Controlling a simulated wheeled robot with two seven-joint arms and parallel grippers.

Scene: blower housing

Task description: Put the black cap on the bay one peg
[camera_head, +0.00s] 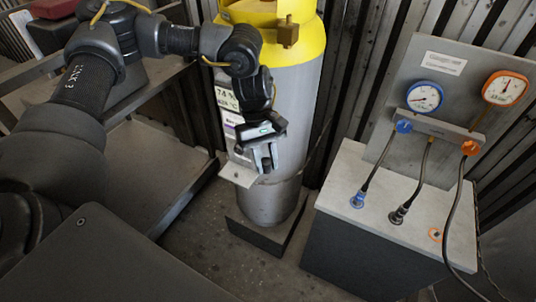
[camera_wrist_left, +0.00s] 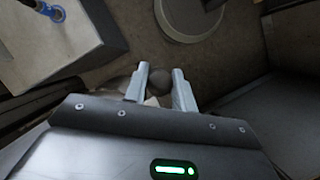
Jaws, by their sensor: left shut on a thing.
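My left gripper (camera_head: 266,163) hangs in front of the grey cylinder with the yellow top, pointing down. In the left wrist view its two pale fingers (camera_wrist_left: 160,82) are shut on a small dark round thing, which looks like the black cap (camera_wrist_left: 160,77). Only part of the cap shows between the fingers. I cannot make out a peg marked bay one in either view. My right gripper is not in view.
Two gauges (camera_head: 425,97) sit on the panel above. The cylinder (camera_head: 300,120) stands on a dark base. A pale plate (camera_head: 238,174) juts out beside my gripper.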

